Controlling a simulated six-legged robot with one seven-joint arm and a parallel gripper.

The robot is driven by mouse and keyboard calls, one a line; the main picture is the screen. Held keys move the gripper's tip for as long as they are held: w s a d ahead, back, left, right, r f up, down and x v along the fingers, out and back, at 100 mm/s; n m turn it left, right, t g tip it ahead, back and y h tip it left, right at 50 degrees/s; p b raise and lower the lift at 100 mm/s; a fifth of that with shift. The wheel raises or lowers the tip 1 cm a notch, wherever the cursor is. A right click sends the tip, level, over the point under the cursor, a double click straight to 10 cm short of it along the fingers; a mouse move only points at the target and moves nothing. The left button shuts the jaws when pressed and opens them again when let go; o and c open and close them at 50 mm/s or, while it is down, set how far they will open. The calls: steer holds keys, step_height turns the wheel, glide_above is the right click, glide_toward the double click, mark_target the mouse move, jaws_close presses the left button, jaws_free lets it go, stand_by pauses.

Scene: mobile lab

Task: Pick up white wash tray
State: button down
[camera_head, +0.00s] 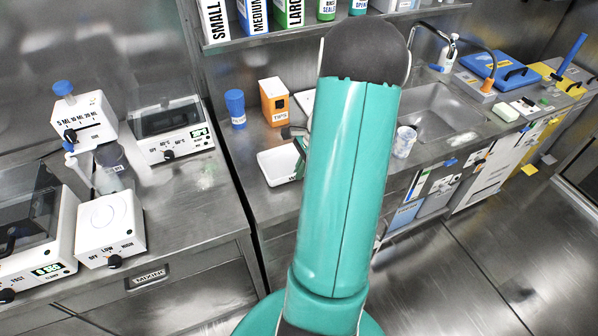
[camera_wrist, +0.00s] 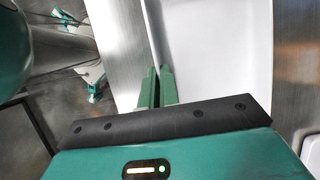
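The white wash tray (camera_head: 276,168) sits on the steel counter in the head view, left of my arm, and its right part is hidden by the arm. In the wrist view its white inside (camera_wrist: 220,50) fills the upper right, and its rim runs down to my fingers. My gripper (camera_wrist: 159,80) has its two green fingers close together, one on each side of the tray's wall, and looks shut on it. In the head view only a bit of the gripper (camera_head: 300,147) shows beside my arm at the tray's right side.
A blue-capped container (camera_head: 235,108) and an orange tips box (camera_head: 274,101) stand behind the tray. A white cup (camera_head: 404,142) stands right of my arm, near the sink (camera_head: 436,110). A shelf (camera_head: 300,30) with boxes runs above. Lab devices (camera_head: 168,130) fill the left bench.

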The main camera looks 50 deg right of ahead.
steer(key=s+a+r, duration=0.6)
steer(key=a+r, duration=0.5)
steer(key=a, duration=0.1)
steer(key=shift+s+r, duration=0.2)
steer(key=shift+r, duration=0.15)
